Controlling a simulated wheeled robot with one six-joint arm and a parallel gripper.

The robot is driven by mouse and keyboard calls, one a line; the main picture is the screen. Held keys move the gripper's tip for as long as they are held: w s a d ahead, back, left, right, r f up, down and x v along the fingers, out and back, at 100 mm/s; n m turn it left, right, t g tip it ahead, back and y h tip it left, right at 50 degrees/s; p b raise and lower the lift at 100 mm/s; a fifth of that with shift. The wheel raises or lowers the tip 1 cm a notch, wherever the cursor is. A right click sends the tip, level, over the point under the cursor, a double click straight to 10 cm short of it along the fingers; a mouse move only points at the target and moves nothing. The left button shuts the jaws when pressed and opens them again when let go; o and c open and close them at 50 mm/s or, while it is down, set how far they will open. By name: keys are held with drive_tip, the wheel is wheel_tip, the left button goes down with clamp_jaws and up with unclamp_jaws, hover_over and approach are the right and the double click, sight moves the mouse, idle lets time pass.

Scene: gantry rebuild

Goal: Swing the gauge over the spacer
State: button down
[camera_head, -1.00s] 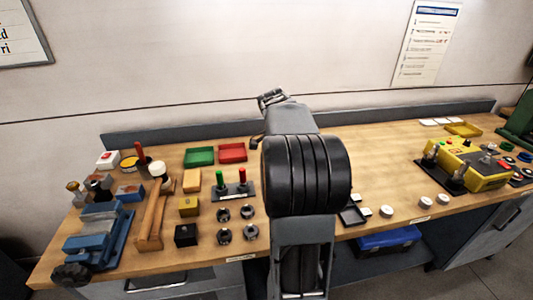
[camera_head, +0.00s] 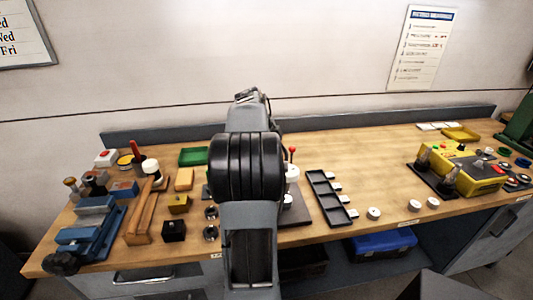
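A stand with a dark base (camera_head: 296,212), a white round part (camera_head: 292,173) and a red-tipped upright (camera_head: 292,151) shows just right of my arm. It may be the gauge, but it is partly hidden behind the arm and too small to be sure. I cannot pick out the spacer with certainty. My gripper (camera_head: 247,95) is at the far end of my arm, in front of the back wall in the picture. Its fingers are small and foreshortened, so their opening cannot be told. No thing is clearly seen in it.
A black compartment tray (camera_head: 327,198) with white pieces beside it lies right of the stand. A blue vise (camera_head: 88,236), a wooden mallet (camera_head: 146,215) and small blocks crowd the left. A yellow control box (camera_head: 466,170) stands right. The bench (camera_head: 380,160) is clear behind the black tray.

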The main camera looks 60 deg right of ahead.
idle(0.4)
drive_tip(key=c, duration=0.8)
unclamp_jaws()
drive_tip(key=shift+c, duration=0.2)
drive_tip(key=shift+w+r, duration=0.1)
drive_tip(key=p+v, duration=0.1)
drive_tip(key=v, duration=1.2)
drive_tip(key=shift+w+r+p, duration=0.2)
drive_tip(key=shift+r+p, duration=0.05)
drive_tip(key=shift+p, duration=0.05)
drive_tip(key=shift+a, duration=0.15)
